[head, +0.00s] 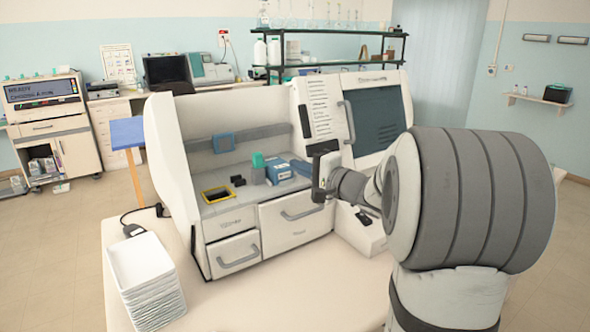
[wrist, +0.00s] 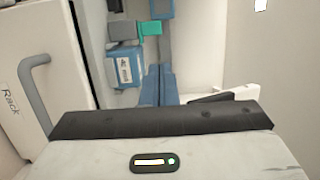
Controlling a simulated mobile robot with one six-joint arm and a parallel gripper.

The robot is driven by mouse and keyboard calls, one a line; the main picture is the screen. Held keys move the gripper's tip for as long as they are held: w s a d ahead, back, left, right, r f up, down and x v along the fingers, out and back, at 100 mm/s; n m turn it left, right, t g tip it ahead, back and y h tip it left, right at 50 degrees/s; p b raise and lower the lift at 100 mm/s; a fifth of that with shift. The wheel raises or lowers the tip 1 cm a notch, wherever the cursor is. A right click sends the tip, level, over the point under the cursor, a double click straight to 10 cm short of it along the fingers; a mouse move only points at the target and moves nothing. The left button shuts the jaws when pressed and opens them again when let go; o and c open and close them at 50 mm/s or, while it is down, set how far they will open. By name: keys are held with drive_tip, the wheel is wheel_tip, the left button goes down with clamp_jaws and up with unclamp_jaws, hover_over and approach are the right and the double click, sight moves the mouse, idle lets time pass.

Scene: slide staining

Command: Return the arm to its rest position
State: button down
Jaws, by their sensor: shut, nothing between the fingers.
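My gripper (head: 322,172) is in front of the right part of the white staining machine (head: 300,222), at the end of my bent arm. In the wrist view its two blue-grey fingers (wrist: 159,82) lie together, shut and empty. They point towards the inside of the machine, where a blue-and-white box (wrist: 126,68) and a teal-capped container (wrist: 149,28) stand apart from them. My large grey arm segment fills the right of the head view and hides what is behind it.
The machine's deck holds a yellow-rimmed black tray (head: 217,194), a teal-capped bottle (head: 258,168) and blue boxes (head: 279,171). A stack of white trays (head: 145,275) stands at the front left. The table (head: 300,300) is clear in front of the machine.

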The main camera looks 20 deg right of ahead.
drive_tip(key=shift+a, duration=0.1)
drive_tip(key=s+a+f+n+g, duration=0.4)
drive_tip(key=s+a+g, duration=0.1)
drive_tip(key=s+a, duration=0.25)
drive_tip(key=s+a+f+n+g, duration=0.3)
drive_tip(key=s+a+f+g, duration=0.25)
drive_tip(key=s, duration=0.25)
drive_tip(key=s+d+f+n+h, duration=0.1)
drive_tip(key=s+f+h, duration=0.1)
drive_tip(key=s, duration=0.3)
drive_tip(key=s+d+f+n+g+h, duration=0.1)
drive_tip(key=s+d+f+n+h, duration=0.1)
drive_tip(key=s+h, duration=0.2)
drive_tip(key=s+d+f+n+g+h, duration=0.1)
drive_tip(key=s+d+f+n+h, duration=0.1)
drive_tip(key=s, duration=0.4)
drive_tip(key=shift+d+h, duration=0.15)
drive_tip(key=shift+h, duration=0.25)
